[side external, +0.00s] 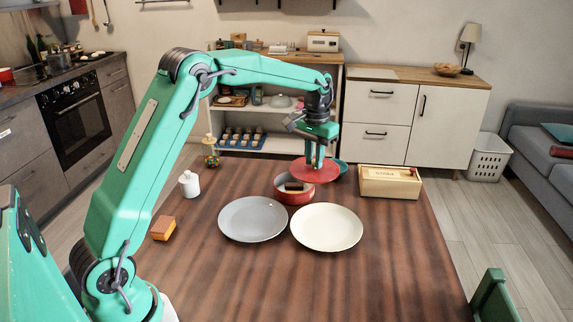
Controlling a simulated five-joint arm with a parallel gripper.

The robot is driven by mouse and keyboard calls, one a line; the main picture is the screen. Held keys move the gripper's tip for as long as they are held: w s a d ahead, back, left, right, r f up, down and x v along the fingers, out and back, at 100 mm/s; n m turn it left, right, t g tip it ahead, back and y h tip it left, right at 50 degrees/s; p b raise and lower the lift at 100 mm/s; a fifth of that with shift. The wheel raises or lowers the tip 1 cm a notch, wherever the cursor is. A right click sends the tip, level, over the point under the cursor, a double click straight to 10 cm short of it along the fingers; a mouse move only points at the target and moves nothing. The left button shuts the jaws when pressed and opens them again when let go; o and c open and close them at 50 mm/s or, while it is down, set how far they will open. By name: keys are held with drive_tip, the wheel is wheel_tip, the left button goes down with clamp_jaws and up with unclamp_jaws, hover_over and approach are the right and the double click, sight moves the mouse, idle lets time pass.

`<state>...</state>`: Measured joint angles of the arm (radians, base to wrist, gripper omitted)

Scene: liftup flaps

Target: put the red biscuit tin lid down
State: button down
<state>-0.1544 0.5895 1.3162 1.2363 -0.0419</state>
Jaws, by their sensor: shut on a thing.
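The red biscuit tin lid (315,174) is a flat round disc, held up in the air near the far side of the table. My gripper (316,160) points down and is shut on it from above. The open red biscuit tin (292,195) stands on the table below and slightly left of the lid.
A grey plate (253,219) and a cream plate (327,227) lie in front of the tin. A wooden box (390,182) stands right, a white jar (189,184) and an orange-brown block (163,228) left. A teal thing (340,166) is partly hidden behind the lid. The table's front right is clear.

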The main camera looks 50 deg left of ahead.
drive_tip(key=shift+a, duration=0.1)
drive_tip(key=shift+m, duration=0.6)
drive_tip(key=s+a+f, duration=0.2)
drive_tip(key=a+f, duration=0.1)
drive_tip(key=a, duration=0.5)
drive_tip(key=s+a+f, duration=0.3)
drive_tip(key=a+f, duration=0.1)
drive_tip(key=a, duration=0.5)
drive_tip(key=s+a+f, duration=0.2)
drive_tip(key=a+f, duration=0.1)
drive_tip(key=a, duration=0.6)
drive_tip(key=shift+s+f, duration=0.25)
drive_tip(key=shift+f, duration=0.15)
drive_tip(key=shift+f, duration=2)
drive_tip(key=shift+f, duration=0.1)
drive_tip(key=c, duration=1.3)
unclamp_jaws()
